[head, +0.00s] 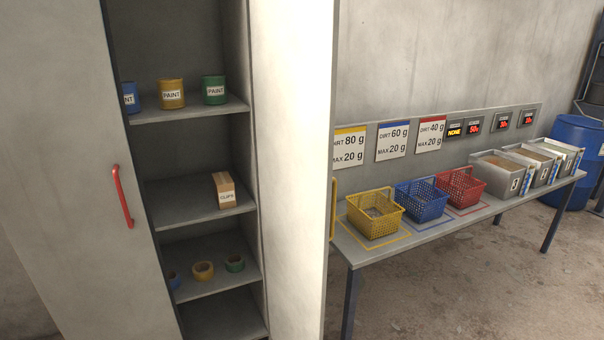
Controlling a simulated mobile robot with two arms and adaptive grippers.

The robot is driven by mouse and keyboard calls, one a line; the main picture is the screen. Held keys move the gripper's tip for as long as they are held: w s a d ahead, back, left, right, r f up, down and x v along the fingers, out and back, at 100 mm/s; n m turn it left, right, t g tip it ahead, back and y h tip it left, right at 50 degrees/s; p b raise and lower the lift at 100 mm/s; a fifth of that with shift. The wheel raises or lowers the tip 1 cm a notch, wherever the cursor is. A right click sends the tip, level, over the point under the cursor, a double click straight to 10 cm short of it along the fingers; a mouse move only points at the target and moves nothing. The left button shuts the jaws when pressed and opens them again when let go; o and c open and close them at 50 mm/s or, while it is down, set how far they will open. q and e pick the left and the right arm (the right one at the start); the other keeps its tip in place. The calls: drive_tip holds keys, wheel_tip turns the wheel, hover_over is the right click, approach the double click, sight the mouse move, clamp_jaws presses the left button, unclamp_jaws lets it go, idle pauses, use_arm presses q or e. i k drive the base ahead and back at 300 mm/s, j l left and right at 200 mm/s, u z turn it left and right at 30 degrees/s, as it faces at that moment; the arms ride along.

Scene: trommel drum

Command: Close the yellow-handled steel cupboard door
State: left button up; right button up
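A steel cupboard has a left door (60,150) with a red handle (122,196); it covers the left part of the shelves and looks shut. The right door (292,150) stands open, swung out to the right of the shelves. The yellow handle (333,208) shows as a thin bar at this door's right edge; most of it is hidden behind the panel. Neither of my grippers is in view.
Shelves hold paint cans (171,94), a cardboard box (224,190) and tape rolls (203,270). Right of the open door stands a bench (400,238) with yellow (375,222), blue (421,207) and red baskets (461,193) and metal bins. Floor shows before the bench.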

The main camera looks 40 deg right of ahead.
sight(294, 43)
drive_tip(key=i+l, duration=0.15)
drive_tip(key=l, duration=0.25)
drive_tip(key=i+l, duration=0.1)
drive_tip(key=l, duration=0.3)
drive_tip(key=i+l, duration=0.15)
drive_tip(key=l, duration=0.25)
drive_tip(key=i+l, duration=0.1)
drive_tip(key=l, duration=0.3)
drive_tip(key=i+l+z, duration=0.1)
drive_tip(key=l, duration=0.35)
drive_tip(key=i+l, duration=0.15)
drive_tip(key=l, duration=0.25)
drive_tip(key=i+l, duration=0.15)
drive_tip(key=l, duration=0.2)
